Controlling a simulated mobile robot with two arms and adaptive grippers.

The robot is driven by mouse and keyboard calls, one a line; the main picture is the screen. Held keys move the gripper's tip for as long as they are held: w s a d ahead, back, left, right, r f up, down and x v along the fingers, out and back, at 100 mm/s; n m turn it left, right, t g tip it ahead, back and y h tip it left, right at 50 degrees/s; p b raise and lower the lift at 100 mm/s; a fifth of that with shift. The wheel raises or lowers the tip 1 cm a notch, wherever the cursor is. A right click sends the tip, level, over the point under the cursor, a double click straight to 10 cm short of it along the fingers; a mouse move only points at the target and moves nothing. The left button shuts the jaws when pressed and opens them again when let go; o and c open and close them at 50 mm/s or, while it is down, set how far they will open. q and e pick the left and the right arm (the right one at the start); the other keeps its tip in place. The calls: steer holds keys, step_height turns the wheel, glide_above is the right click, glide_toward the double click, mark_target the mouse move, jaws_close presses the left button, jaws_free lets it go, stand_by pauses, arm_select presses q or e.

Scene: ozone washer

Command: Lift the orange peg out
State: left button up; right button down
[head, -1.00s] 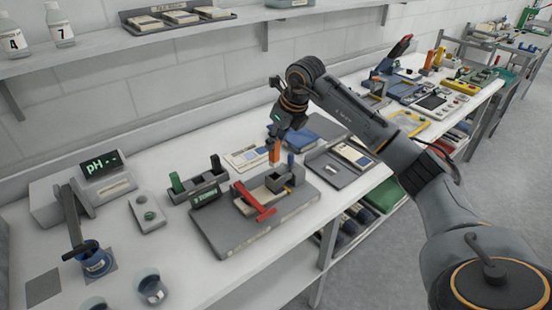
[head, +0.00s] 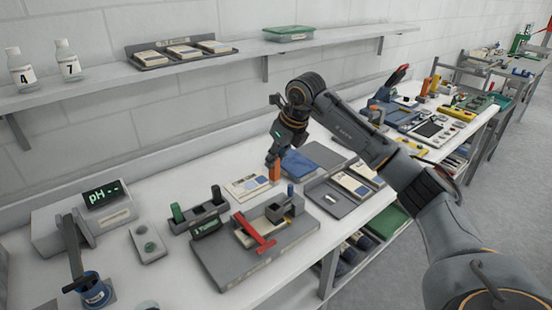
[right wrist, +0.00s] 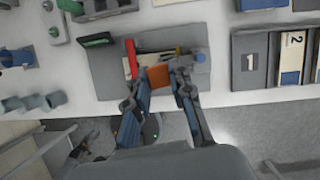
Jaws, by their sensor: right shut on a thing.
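The orange peg (head: 275,173) is upright beneath my right gripper (head: 273,158), which is shut on its upper part. The peg appears above and behind the grey block (head: 296,207) on the flat grey plate (head: 225,270). Its lower end looks clear of the block. A red lever (head: 256,235) lies across the plate beside the block. In the right wrist view, the orange peg (right wrist: 159,76) sits between the two fingers of my right gripper (right wrist: 160,84), above the grey plate (right wrist: 104,72).
A small rack (head: 200,222) with green and dark pegs stands left of the plate. A grey tray (head: 325,197) is to its right, and a blue case (head: 298,162) lies behind. A pH meter (head: 105,213) is at left. A wall shelf (head: 225,58) runs above the bench.

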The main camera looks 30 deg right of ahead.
steer(key=shift+r+p, duration=1.4)
steer(key=shift+r, duration=0.65)
steer(key=shift+f, duration=0.1)
